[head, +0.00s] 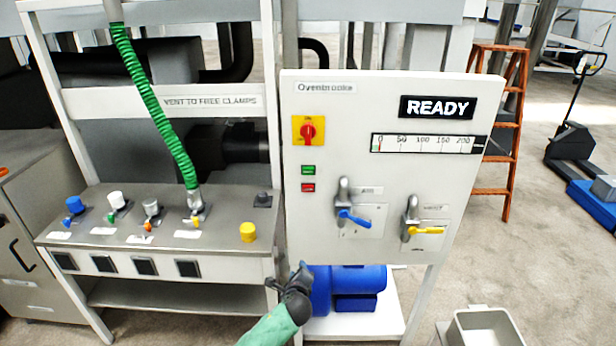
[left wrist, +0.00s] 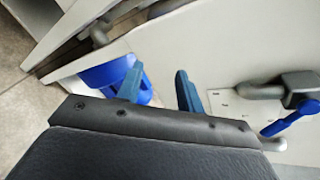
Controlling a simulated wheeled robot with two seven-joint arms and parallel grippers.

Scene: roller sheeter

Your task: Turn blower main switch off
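A red rotary switch on a yellow square plate (head: 308,131) sits at the upper left of the white control panel (head: 345,92) in the head view; its knob looks upright. A green button (head: 308,169) and a red button (head: 308,187) are below it. The display (head: 437,107) reads READY. My left gripper (head: 287,276) is below the panel's lower left corner, well below the switch, touching nothing that I can tell. In the left wrist view its two blue fingers (left wrist: 160,74) are apart with nothing between them. My right gripper is not in view.
A blue-handled lever (head: 353,217) and a yellow-handled lever (head: 424,230) stick out from the panel. A blue motor (head: 345,284) is below it. Left is a metal bench (head: 110,262) with several valves and a green hose (head: 150,100). A grey bin (head: 484,328) stands lower right.

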